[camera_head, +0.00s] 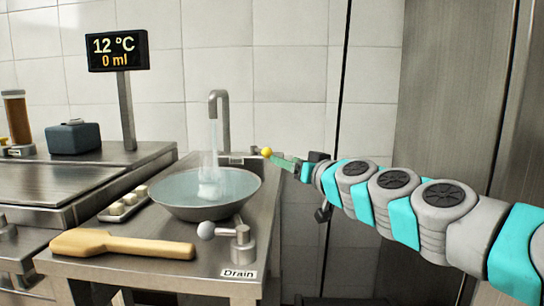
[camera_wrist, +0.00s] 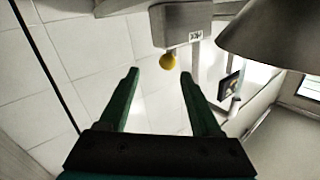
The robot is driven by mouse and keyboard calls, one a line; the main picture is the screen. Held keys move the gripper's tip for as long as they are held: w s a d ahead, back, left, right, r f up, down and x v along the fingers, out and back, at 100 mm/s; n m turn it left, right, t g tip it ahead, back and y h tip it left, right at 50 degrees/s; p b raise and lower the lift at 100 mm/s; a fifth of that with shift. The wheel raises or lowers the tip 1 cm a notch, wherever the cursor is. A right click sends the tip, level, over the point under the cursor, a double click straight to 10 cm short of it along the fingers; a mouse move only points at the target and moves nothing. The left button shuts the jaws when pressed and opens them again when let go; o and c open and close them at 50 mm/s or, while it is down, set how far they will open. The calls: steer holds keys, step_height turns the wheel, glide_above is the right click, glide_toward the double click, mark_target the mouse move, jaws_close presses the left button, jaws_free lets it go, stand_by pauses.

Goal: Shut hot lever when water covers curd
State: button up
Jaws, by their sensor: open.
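A grey metal basin (camera_head: 180,211) holds water, and a stream falls into it from the tap (camera_head: 222,112). A white lump (camera_head: 209,190) shows where the stream lands; I cannot tell whether it is curd or splash, or how deep any curd lies. A yellow lever knob (camera_head: 266,152) is behind the basin to the right. In the wrist view the yellow knob (camera_wrist: 168,62) sits under a metal block with a label (camera_wrist: 195,36) too small to read. My gripper (camera_head: 280,159) is open beside the knob, its green fingertips (camera_wrist: 160,73) just short of it, apart and empty.
A display (camera_head: 117,46) reads 12 °C and 0 ml. A wooden paddle (camera_head: 125,245) lies on the counter, and a tray of white cubes (camera_head: 113,212) is left of the basin.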

mark_target(270, 154)
steer(key=shift+s+a+r+p+x, duration=0.1)
steer(key=shift+a+p+x, duration=0.1)
steer(key=shift+x, duration=1)
steer(key=shift+s+a+r+p+x, duration=0.1)
steer(key=shift+a+r+p+x, duration=0.1)
steer(key=shift+x, duration=1.05)
steer(key=shift+s+a+r+p+x, duration=0.1)
steer(key=shift+s+a+p+x, duration=0.1)
steer(key=shift+x, duration=1)
steer(key=shift+w+d, duration=0.1)
jaws_close()
